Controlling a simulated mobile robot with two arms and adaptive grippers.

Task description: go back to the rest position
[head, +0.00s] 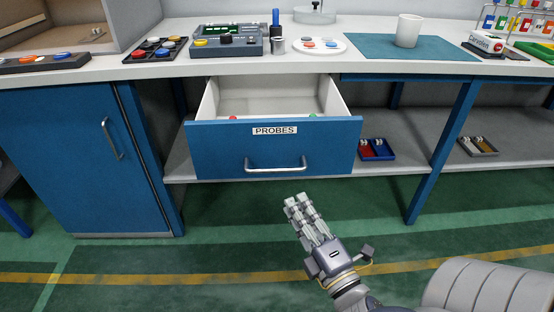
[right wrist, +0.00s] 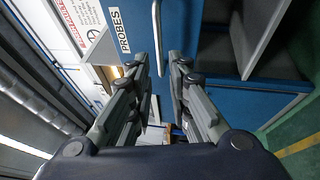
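My right gripper (head: 300,203) is in front of the bench, below and in front of the blue drawer front (head: 220,150) labelled PROBES. In the right wrist view the fingers of the right gripper (right wrist: 160,62) stand apart with nothing between them. They are clear of the drawer handle (head: 275,167), which also shows in the right wrist view (right wrist: 157,35). The drawer is pulled out. A red thing (head: 233,118) and a green thing (head: 313,116) show just over its front edge; the rest of them is hidden. My left gripper is out of view.
The worktop carries a grey meter (head: 228,40), a white round dish (head: 319,45) and a white mug (head: 408,31) on a blue mat (head: 440,50). A lower shelf holds a blue tray (head: 377,154). A blue cabinet (head: 60,160) stands left. The green floor in front is clear.

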